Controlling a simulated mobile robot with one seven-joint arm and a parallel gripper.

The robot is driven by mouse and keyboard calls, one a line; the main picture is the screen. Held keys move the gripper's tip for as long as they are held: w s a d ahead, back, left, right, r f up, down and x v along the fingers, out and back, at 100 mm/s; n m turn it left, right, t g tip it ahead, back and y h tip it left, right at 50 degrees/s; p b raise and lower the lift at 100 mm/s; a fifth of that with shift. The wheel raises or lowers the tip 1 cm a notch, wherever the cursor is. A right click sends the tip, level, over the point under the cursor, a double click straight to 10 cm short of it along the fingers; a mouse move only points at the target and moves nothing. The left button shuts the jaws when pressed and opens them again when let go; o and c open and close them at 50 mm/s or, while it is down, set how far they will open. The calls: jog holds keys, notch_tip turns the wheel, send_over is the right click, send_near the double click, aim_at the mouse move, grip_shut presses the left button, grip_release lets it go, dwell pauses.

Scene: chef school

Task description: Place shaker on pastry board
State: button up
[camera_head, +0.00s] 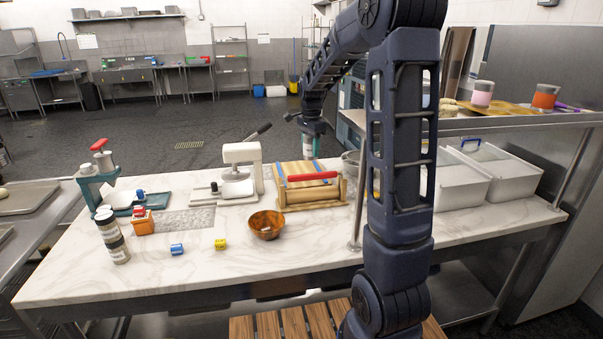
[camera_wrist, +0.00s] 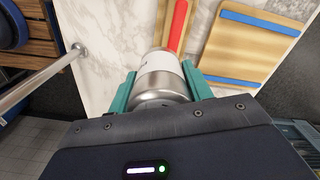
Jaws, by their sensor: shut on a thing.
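My gripper (camera_head: 312,130) is shut on the shaker (camera_head: 308,147), a metal cylinder with a white label. In the wrist view the shaker (camera_wrist: 162,78) sits between the teal fingers. A wooden board with blue strips (camera_head: 292,168), likely the pastry board, lies on the marble counter. The shaker is above the back right part of this board in the head view, apart from it by a gap I cannot measure. In the wrist view the board (camera_wrist: 235,45) is up and to the right of the shaker.
A white press (camera_head: 240,172) stands left, a wooden bowl (camera_head: 267,225) in front. Several containers (camera_head: 112,240) stand at the counter's left. A raised shelf (camera_head: 500,124) and metal bins (camera_head: 460,182) are right.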

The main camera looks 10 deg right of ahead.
jog(key=w+d+n, duration=0.2)
jog(key=w, duration=2.5)
jog(key=f, duration=1.9)
jog(key=shift+w+a+f, duration=0.15)
jog(key=shift+w+f, duration=0.05)
jog(key=shift+f, duration=0.1)
jog(key=shift+f, duration=0.15)
jog(key=o, duration=1.1)
notch_tip(320, 180, up, 12)
jog(key=shift+r, duration=0.2)
